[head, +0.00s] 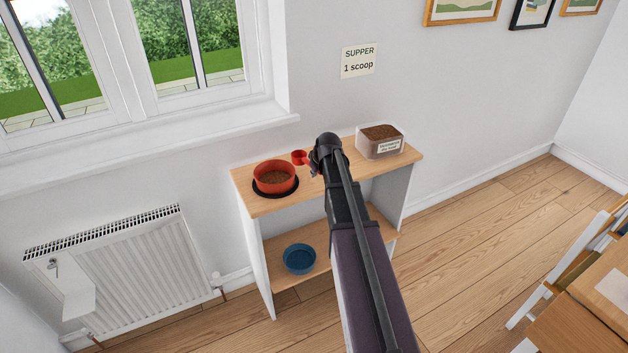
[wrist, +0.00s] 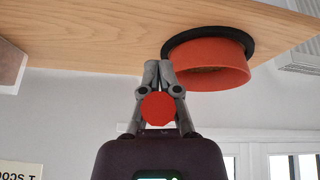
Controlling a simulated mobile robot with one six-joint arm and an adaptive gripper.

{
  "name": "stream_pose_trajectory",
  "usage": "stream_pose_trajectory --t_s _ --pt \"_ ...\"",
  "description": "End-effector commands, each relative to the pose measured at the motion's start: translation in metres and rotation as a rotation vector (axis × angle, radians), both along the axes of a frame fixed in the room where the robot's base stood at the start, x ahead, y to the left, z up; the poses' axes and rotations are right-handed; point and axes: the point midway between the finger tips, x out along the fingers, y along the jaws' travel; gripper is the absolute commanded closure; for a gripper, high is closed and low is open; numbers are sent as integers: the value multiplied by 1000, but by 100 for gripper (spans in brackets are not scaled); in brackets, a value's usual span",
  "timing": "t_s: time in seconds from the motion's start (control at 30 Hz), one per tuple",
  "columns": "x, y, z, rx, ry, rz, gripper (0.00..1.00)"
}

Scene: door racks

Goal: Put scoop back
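My gripper (head: 314,168) is over the top of the wooden shelf unit, between the red bowl and the clear food tub. In the wrist view its fingers (wrist: 158,66) are nearly together, with the red scoop (wrist: 158,110) at them. The scoop's round cup covers part of the fingers, and its handle is hidden. In the head view the scoop (head: 299,157) shows just left of the gripper, near the wall. The tub (head: 379,149) holds brown kibble and has a label. The red bowl (head: 274,177) has kibble in it and stands on a black mat (head: 275,192).
A blue bowl (head: 299,259) stands on the lower shelf (head: 285,278). A wall note (head: 358,61) reads "SUPPER 1 scoop". A radiator (head: 120,262) is at left, and a table and chair (head: 560,270) are at right. The floor between is clear.

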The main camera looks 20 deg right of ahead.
Motion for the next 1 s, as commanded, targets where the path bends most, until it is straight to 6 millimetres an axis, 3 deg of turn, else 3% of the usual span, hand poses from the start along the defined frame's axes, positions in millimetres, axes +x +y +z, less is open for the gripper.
stream_pose_trajectory --t_s 0.3,0.47,0.8,1.0 --pt "1 0 0 0 0 0 100" --pt "12 -5 -1 0 0 0 100" --pt "12 -5 -31 0 0 1 100" --pt "12 -4 -37 0 0 1 100"
